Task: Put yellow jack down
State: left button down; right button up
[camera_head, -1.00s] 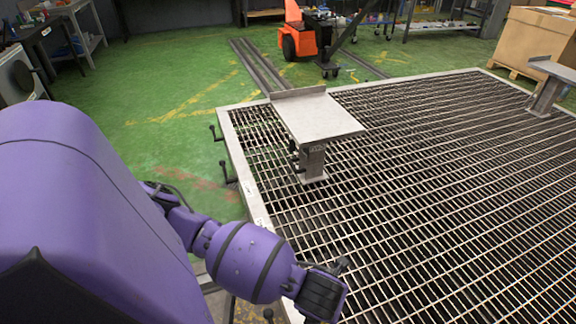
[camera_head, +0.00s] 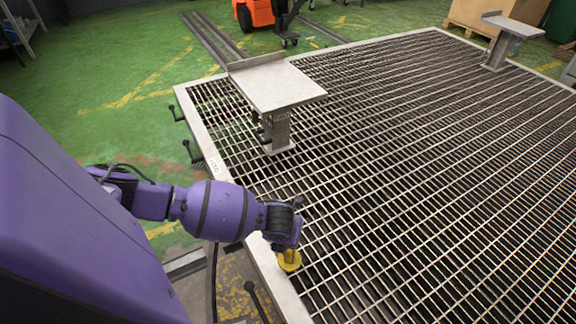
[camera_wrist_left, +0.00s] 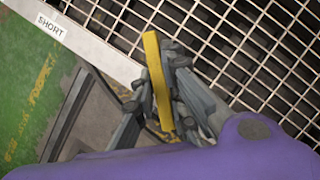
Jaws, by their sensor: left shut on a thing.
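The yellow jack (camera_head: 289,260) shows as a round yellow piece under my left gripper (camera_head: 287,244), above the near left edge of the grating. In the left wrist view the yellow jack (camera_wrist_left: 157,80) is a narrow yellow bar between the fingers of my left gripper (camera_wrist_left: 163,75), which is shut on it. My right gripper is not in view.
The metal grating (camera_head: 400,150) fills the right side, with a pale frame. A grey plate on a post (camera_head: 270,82) stands on its left part, and another stand (camera_head: 508,35) is at the far right. Crank handles stick out from the left edge. A label reads SHORT (camera_wrist_left: 50,26).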

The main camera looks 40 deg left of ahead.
aim_at(289, 252)
pick_arm(q)
jog(key=shift+w+a+f, duration=0.25)
jog(key=shift+w+f, duration=0.05)
jog(key=shift+f, duration=0.2)
notch_tip(289, 252, down, 3)
jog(key=shift+r+b, duration=0.15)
jog(key=shift+b, duration=0.25)
jog(key=c, duration=1.8)
grip_release()
jog(key=shift+s, duration=0.1)
jog(key=shift+o, duration=0.2)
